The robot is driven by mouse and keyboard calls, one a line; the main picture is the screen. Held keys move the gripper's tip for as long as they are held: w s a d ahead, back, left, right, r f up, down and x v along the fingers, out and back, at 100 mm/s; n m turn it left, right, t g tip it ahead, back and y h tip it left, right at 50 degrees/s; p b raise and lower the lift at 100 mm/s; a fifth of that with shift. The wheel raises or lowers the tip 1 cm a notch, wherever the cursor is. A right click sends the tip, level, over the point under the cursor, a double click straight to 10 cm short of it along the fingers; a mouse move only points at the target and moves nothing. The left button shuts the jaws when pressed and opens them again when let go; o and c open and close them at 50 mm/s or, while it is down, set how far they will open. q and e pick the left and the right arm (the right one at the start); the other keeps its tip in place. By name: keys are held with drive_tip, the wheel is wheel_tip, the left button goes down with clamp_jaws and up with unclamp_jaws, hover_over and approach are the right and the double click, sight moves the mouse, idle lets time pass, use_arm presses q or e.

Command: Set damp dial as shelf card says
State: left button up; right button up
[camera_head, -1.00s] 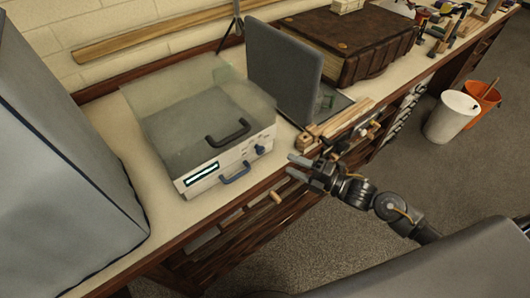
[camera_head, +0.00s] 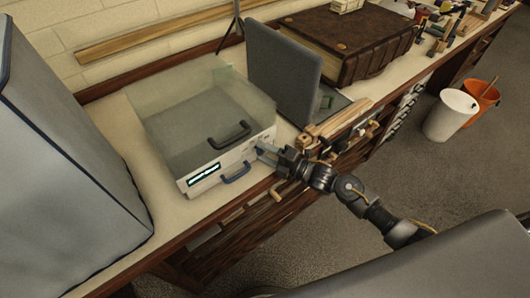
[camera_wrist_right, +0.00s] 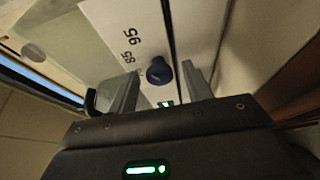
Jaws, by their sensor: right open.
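The damp box (camera_head: 200,158), a pale case with a clear lid and dark handle, stands on the bench. Its front panel has a lit display (camera_head: 204,174), a blue handle (camera_head: 237,173) and a dark blue dial. In the right wrist view, the dial (camera_wrist_right: 158,71) sits between my fingertips, with the printed numbers 85 and 95 beside it. My right gripper (camera_head: 264,153) is open at the right of the panel, and it also shows in the right wrist view (camera_wrist_right: 157,84). In the head view it mostly hides the dial. I cannot make out a shelf card. My left gripper is not in view.
A grey upright panel (camera_head: 283,75) stands behind the box's right side. Wooden strips (camera_head: 338,119) lie right of my gripper. A large brown book (camera_head: 352,43) is farther back. A big grey case (camera_head: 60,150) fills the left. The floor in front is clear.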

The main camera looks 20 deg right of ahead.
drive_tip(key=c, duration=1)
drive_tip(key=shift+o, duration=0.2)
